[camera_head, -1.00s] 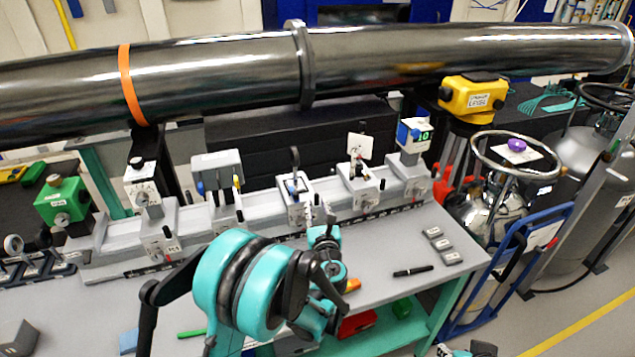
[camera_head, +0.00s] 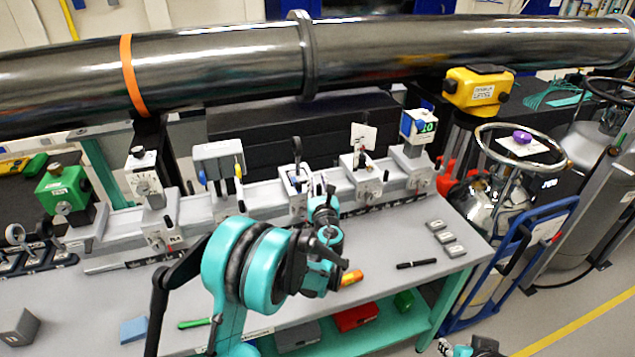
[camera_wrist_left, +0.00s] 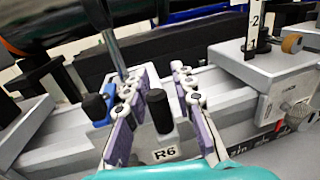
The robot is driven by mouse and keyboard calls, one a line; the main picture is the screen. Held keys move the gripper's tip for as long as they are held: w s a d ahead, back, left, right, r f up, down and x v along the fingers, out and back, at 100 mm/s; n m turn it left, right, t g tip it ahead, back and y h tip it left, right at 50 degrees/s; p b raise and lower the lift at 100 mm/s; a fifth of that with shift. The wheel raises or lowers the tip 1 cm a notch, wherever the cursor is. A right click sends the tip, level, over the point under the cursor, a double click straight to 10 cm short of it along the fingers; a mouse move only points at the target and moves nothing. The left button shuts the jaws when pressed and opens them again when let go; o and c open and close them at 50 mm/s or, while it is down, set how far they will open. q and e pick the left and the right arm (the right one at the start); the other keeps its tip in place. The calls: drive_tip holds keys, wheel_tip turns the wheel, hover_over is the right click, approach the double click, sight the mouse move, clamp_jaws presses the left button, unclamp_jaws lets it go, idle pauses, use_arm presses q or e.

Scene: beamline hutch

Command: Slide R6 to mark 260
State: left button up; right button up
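The R6 carrier (camera_wrist_left: 166,153) is a grey block on the rail, with its label facing me. A black knob (camera_wrist_left: 159,112) stands up from it. R6 also shows in the head view (camera_head: 297,181), partly hidden by my left arm. My left gripper (camera_wrist_left: 155,95) is open, its purple-lined fingers on either side of the knob with visible gaps; I see no firm contact. In the head view my left gripper (camera_head: 319,187) is at R6's front. A scale strip (camera_wrist_left: 275,138) runs along the rail's front; its mark 260 is not readable. An arm end (camera_head: 478,348), probably my right gripper, shows at the bottom edge.
A neighbouring carrier (camera_wrist_left: 265,75) stands to the right of R6 on the rail. The R4 carrier (camera_head: 162,232) is to the left. A long dark tube (camera_head: 400,62) passes behind and above. A pen (camera_head: 418,264) and grey blocks lie on the bench.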

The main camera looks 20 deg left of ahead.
use_arm(q)
clamp_jaws()
drive_tip(key=w+d, duration=0.1)
drive_tip(key=d, duration=0.1)
drive_tip(key=w+d, duration=0.2)
drive_tip(key=shift+d, duration=0.2)
drive_tip(key=shift+o, duration=1.6)
unclamp_jaws()
drive_tip(key=v, duration=1.2)
